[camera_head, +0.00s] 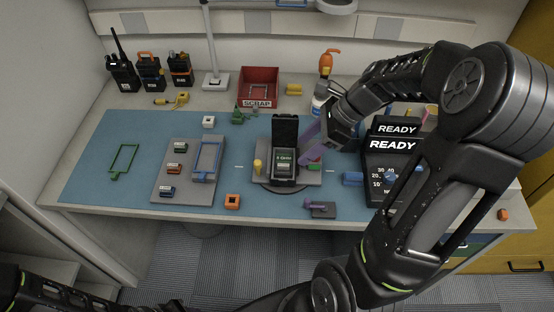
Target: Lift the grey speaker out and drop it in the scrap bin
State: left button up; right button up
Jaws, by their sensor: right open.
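The red scrap bin (245,92), labelled SCRAP, stands at the back of the table with something pale and frame-like inside. A black radio housing (285,128) stands open on a grey stand (263,180) at the mat's centre. A small panel with green markings (284,157) shows inside it. I cannot pick out the grey speaker with certainty; any grey part in the housing is too small to tell. My right gripper (306,147) has purple fingers, is open, and is just right of the housing. My left arm enters at the lower left; its gripper is out of view.
A grey tray (186,147) with small parts and a blue frame lies left of the stand. A black READY unit (392,160) stands right. Several radios (150,72), a lamp (215,80) and a bottle (320,100) line the back. The left mat (95,150) is mostly clear.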

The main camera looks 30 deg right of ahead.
aim_at(283, 168)
jog(key=shift+s, duration=0.15)
jog(key=shift+x, duration=1.35)
